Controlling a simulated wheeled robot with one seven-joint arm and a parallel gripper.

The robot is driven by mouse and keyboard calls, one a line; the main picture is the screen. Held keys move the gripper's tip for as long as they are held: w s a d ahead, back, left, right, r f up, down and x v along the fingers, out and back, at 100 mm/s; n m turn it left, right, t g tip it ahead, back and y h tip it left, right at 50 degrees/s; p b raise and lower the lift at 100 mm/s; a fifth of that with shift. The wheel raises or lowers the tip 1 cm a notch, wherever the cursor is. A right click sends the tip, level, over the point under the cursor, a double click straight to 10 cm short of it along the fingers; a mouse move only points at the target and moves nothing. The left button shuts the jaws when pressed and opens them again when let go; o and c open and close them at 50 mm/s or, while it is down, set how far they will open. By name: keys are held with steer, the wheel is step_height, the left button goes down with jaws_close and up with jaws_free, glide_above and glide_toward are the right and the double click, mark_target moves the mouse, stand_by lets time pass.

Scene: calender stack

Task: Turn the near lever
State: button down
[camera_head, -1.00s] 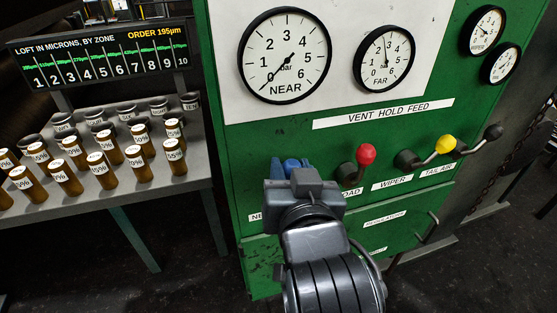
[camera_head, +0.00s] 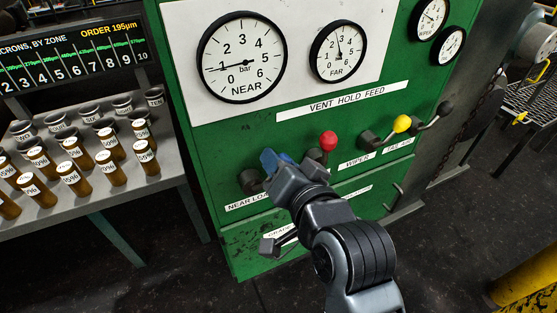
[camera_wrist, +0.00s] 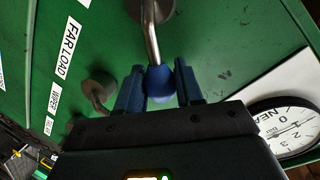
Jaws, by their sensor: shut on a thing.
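The near lever has a hub (camera_head: 250,181) above the NEAR LOAD label on the green panel. In the wrist view its metal shaft (camera_wrist: 152,42) runs down to a blue ball knob (camera_wrist: 160,84). My gripper (camera_wrist: 159,80) is shut on that knob, with one blue finger on each side. In the head view my gripper (camera_head: 272,160) is tilted to the upper left and hides most of the lever. The NEAR gauge (camera_head: 243,57) has its needle at about 1 bar.
The red-knobbed lever (camera_head: 328,141) stands close to the right of my gripper. A yellow-knobbed lever (camera_head: 402,124) and a black-knobbed lever (camera_head: 446,108) are further right. The FAR gauge (camera_head: 338,52) is above. A grey bench (camera_head: 165,165) with brown jars stands left.

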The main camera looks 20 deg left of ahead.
steer(key=shift+w+d, duration=0.1)
steer(key=c, duration=0.8)
jaws_free()
steer(key=shift+b+v, duration=0.3)
steer(key=shift+v, duration=3.6)
steer(key=s+d+f+m+t+h, duration=0.1)
steer(key=s+d+f+h, duration=0.2)
steer(key=d, duration=0.4)
steer(key=s+d+f+t+h, duration=0.1)
steer(key=s+d+f, duration=0.35)
steer(key=d, duration=0.25)
steer(key=s+d+f+m+t+h, duration=0.1)
steer(key=s+d+f+t+h, duration=0.2)
steer(key=d, duration=0.4)
steer(key=s+d+r+h, duration=0.1)
steer(key=s+d, duration=0.2)
steer(key=s, duration=0.3)
steer(key=s+d+r+h, duration=0.1)
steer(key=s+d+r, duration=0.1)
steer(key=s+d, duration=0.2)
steer(key=s+d+r+h, duration=0.1)
steer(key=s+d+h, duration=0.1)
steer(key=s, duration=0.7)
steer(key=shift+s+d+r+n+g, duration=0.2)
steer(key=shift+d+r+n+g, duration=0.15)
steer(key=shift+d, duration=0.35)
